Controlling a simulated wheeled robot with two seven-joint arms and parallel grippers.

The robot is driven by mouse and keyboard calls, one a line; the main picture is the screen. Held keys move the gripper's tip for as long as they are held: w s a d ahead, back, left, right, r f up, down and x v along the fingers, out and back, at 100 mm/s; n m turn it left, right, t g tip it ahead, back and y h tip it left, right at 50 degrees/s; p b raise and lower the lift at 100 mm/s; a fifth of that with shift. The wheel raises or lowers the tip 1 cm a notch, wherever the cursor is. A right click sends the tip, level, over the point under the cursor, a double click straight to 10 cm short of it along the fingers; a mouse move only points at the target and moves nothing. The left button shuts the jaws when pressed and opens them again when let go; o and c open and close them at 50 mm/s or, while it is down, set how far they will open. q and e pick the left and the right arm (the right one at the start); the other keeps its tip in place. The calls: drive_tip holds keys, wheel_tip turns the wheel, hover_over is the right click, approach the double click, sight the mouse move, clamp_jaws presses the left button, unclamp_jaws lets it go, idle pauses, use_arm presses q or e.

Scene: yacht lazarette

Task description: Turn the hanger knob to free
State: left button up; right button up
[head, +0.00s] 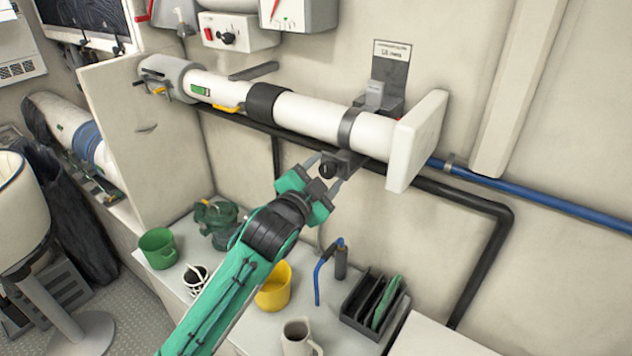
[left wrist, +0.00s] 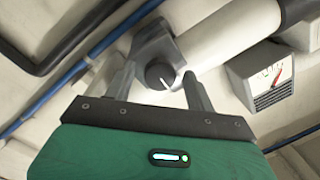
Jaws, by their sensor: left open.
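The hanger knob (head: 327,170) is a small dark round knob under the grey hanger clamp (head: 349,128) on the white pipe (head: 308,115). In the left wrist view, the knob (left wrist: 159,75) faces me and has a white pointer line running toward the lower right. My left gripper (head: 335,168), with a green body and grey fingers, reaches up to it from below. The fingers (left wrist: 158,82) are open, one on each side of the knob. I cannot tell whether either finger touches it. My right gripper is not in view.
A white end block (head: 416,142) stands close right of the clamp. A dark pipe (head: 440,188) and a blue pipe (head: 540,200) run along the wall.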

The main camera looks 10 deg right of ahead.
use_arm(q)
drive_tip(key=b+v, duration=0.5)
drive_tip(key=v, duration=0.8)
drive_tip(key=shift+s+a, duration=0.2)
drive_tip(key=shift+s, duration=0.1)
